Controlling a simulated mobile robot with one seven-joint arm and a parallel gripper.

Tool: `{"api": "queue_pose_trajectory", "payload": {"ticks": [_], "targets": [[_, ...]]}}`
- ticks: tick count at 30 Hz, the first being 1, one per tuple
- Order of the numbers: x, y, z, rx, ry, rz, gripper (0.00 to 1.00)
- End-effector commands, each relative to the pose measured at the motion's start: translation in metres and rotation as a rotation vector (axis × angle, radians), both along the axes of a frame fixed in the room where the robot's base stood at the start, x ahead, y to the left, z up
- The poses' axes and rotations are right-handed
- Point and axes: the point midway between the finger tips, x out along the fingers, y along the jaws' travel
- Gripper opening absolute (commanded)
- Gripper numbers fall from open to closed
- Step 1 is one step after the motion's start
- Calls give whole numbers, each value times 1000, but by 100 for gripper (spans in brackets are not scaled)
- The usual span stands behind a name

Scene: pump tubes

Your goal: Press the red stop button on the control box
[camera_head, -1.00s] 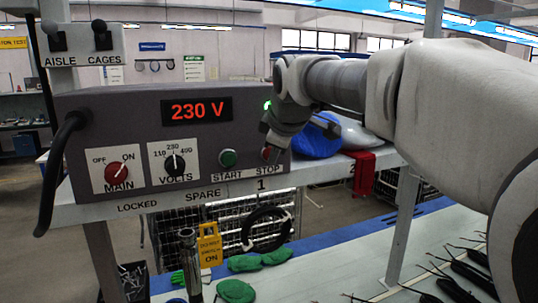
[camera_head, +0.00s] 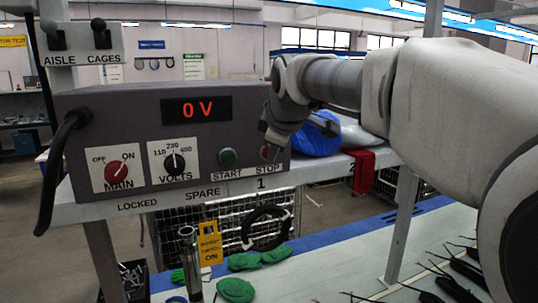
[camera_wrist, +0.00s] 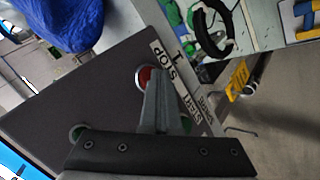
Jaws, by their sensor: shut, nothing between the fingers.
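The grey control box (camera_head: 130,125) stands on a shelf at the left in the head view, and its display (camera_head: 197,109) reads 0 V. The red stop button (camera_head: 265,152) is at the right of its front, above the STOP label, partly hidden by my gripper. The green start button (camera_head: 227,157) is to its left. My gripper (camera_head: 268,146) is shut and empty, its fingertips at the stop button. In the wrist view, the red button (camera_wrist: 144,77) shows right at the tip of the shut fingers (camera_wrist: 152,88). I cannot tell whether they still touch.
The box also has a red MAIN knob (camera_head: 118,172) and a VOLTS knob (camera_head: 174,164). Green gloves (camera_head: 243,261) and dark tubes (camera_head: 463,271) lie on the bench below.

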Motion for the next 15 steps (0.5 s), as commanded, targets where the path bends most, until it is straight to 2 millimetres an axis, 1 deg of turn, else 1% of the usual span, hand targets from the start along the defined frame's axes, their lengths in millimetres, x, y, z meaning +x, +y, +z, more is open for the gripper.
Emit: {"api": "queue_pose_trajectory", "payload": {"ticks": [9,15], "targets": [[-16,-6,-1,1,-1,0,0],[-17,-7,0,0,0,0,0]]}}
